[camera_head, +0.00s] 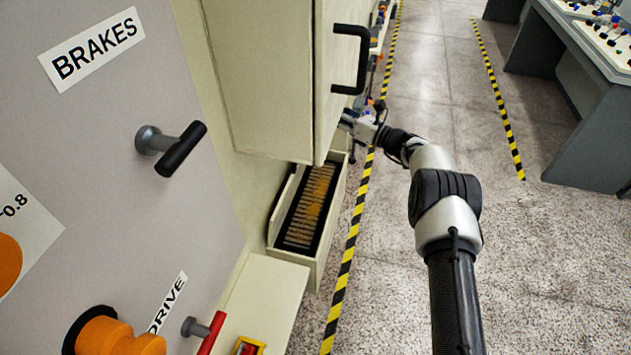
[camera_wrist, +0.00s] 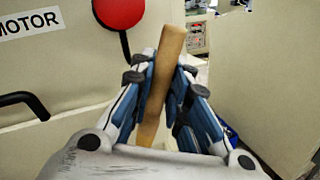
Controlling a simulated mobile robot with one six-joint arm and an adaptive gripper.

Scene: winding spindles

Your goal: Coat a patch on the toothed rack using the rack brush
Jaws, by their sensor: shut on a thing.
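The toothed rack (camera_head: 308,212) lies in an open pale drawer (camera_head: 328,236) in the head view. Its rows of teeth look tan, with an orange tint over the middle and far part. My gripper (camera_wrist: 163,78) is shut on a wooden handle, the rack brush (camera_wrist: 172,45), which stands tilted between the fingers in the wrist view. The brush's bristles do not show. In the head view my arm reaches past the drawer's far end, and my gripper is partly hidden behind the upper cabinet.
The upper cabinet (camera_head: 262,80) with a black handle (camera_head: 350,60) overhangs the drawer's far end. A grey panel with a BRAKES label (camera_head: 92,50) and levers stands at left. A red knob (camera_wrist: 118,12) shows beside the gripper.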

